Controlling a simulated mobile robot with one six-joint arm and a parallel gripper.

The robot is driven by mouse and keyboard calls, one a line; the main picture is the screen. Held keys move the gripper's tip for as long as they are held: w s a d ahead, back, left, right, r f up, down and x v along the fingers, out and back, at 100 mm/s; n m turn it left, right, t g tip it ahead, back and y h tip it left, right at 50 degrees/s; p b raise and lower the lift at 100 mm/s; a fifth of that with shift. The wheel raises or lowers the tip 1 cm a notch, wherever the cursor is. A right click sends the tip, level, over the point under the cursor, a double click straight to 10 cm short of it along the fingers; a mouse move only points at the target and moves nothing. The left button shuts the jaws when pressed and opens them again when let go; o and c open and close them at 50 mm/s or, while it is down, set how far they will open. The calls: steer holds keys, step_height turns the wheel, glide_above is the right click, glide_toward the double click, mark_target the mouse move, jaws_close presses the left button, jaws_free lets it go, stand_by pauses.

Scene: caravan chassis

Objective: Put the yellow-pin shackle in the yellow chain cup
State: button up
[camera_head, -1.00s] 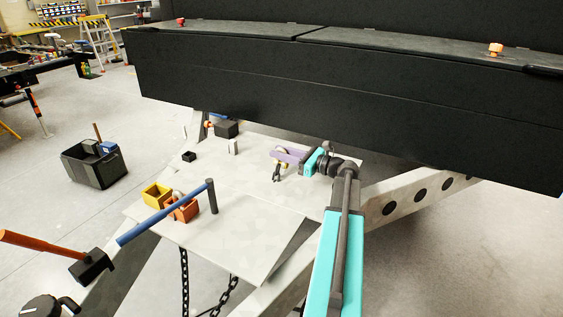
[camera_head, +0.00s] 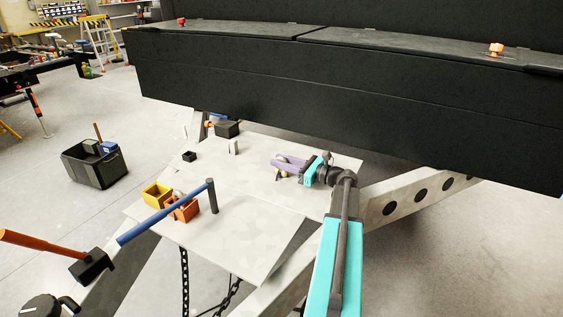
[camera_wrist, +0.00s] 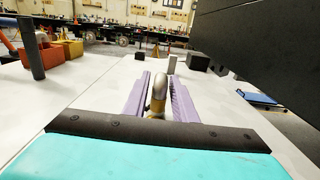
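The yellow-pin shackle (camera_wrist: 158,92) stands between the two purple fingers of my gripper (camera_wrist: 160,95) in the wrist view. The fingers look spread, one on each side of it, with a narrow gap. In the head view my gripper (camera_head: 290,163) is low over the pale plate at its right part. The shackle (camera_head: 281,175) shows there partly, just below the fingers. The yellow chain cup (camera_head: 152,202) stands at the plate's left corner, well left of my gripper; it also shows in the wrist view (camera_wrist: 73,46).
An orange cup (camera_head: 184,216) stands against the yellow one, with a grey metal piece at its top. A blue-handled hammer (camera_head: 160,222) leans by the cups. Small black blocks (camera_head: 189,156) lie farther back. A large black box (camera_head: 330,95) overhangs the rear. The plate's middle is clear.

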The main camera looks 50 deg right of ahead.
steer(key=o, duration=0.5)
steer(key=shift+c, duration=0.2)
steer(key=shift+s+r, duration=0.1)
steer(key=shift+r, duration=0.05)
steer(key=v, duration=1.2)
